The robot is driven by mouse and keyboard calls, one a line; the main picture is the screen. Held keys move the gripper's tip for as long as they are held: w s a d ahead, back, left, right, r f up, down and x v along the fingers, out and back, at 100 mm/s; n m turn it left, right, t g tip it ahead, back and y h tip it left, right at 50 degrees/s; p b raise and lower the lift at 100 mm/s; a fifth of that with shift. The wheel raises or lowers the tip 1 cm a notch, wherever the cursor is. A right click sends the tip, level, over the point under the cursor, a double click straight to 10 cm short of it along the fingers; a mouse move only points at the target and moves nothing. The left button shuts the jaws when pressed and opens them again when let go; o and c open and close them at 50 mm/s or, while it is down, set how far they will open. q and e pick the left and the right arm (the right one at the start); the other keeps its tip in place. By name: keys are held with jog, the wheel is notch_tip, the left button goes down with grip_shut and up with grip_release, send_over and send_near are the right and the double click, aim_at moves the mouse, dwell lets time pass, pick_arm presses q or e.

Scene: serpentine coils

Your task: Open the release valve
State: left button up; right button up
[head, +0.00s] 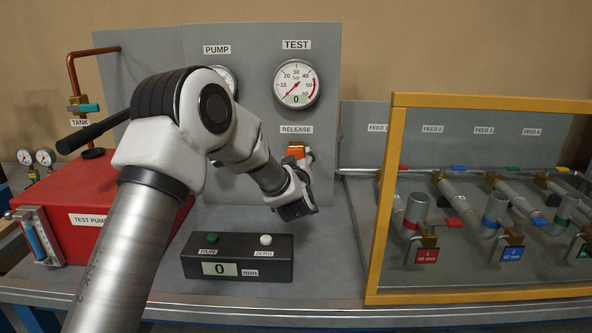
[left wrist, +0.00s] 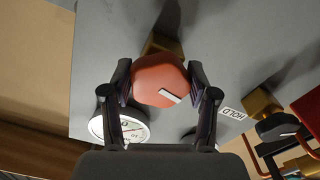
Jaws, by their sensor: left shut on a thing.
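The release valve has an orange-red knob (head: 296,151) on the grey panel, under the RELEASE label (head: 296,129). It is partly hidden behind my left arm in the head view. In the left wrist view the knob (left wrist: 160,80) is large, rounded and faceted, with a white mark near its lower right edge. My left gripper (left wrist: 162,92) has one finger on each side of the knob and is shut on it. In the head view the fingers of my left gripper (head: 300,163) are mostly hidden. My right gripper is in neither view.
The TEST gauge (head: 297,84) above has its needle low and shows 0. A black control box (head: 237,258) stands in front, its display also 0. A red test pump (head: 60,205) is at left; a yellow frame (head: 378,220) before feed valves is at right.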

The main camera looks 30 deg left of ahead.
pick_arm(q)
jog(key=n+b, duration=0.5)
jog(key=shift+f, duration=0.1)
jog(key=shift+r+n+b, duration=0.25)
jog(key=shift+n+b, duration=1)
jog(key=shift+n, duration=0.35)
jog(key=o, duration=1.2)
jog(key=shift+c, duration=0.2)
jog(key=shift+d, duration=0.1)
jog(key=v, duration=1.2)
jog(key=shift+w+f, duration=0.1)
